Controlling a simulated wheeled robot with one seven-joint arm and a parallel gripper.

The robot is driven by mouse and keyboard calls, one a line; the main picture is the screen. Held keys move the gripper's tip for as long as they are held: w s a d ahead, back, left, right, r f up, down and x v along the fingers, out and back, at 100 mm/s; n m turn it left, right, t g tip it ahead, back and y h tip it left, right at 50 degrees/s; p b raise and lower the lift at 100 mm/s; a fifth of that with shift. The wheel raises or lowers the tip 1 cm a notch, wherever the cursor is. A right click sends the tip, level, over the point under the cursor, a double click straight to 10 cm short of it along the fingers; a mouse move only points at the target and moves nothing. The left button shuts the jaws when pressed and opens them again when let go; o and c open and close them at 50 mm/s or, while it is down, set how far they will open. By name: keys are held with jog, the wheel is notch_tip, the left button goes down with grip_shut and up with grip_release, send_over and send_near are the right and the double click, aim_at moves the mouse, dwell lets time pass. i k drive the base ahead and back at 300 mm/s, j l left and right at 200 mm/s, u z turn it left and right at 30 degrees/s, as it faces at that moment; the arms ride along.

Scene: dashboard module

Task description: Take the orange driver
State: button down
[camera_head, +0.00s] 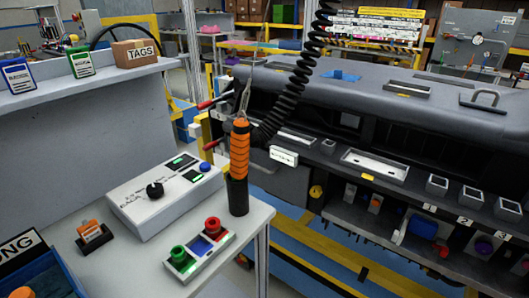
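The orange driver (239,148) stands upright at the right edge of the light grey bench (140,262). It has an orange ribbed grip, a thin metal part pointing up and a black lower end (238,196). I cannot tell whether that black end is part of the driver or a separate holder. A black coiled cord (300,75) hangs from above and comes down just behind the driver; whether they are joined is unclear. My gripper is not in view.
A white control box (150,197) is left of the driver. A tray with green and red round parts (200,250) lies in front. An orange-topped block (92,234) and blue bin (50,278) are farther left. The large grey dashboard (400,110) stands behind, right.

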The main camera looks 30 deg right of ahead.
aim_at(240, 134)
jog(key=i+l+z, duration=0.2)
jog(key=z, duration=0.2)
jog(key=i+l+z, duration=0.15)
jog(key=i+z, duration=0.25)
jog(key=k, duration=0.1)
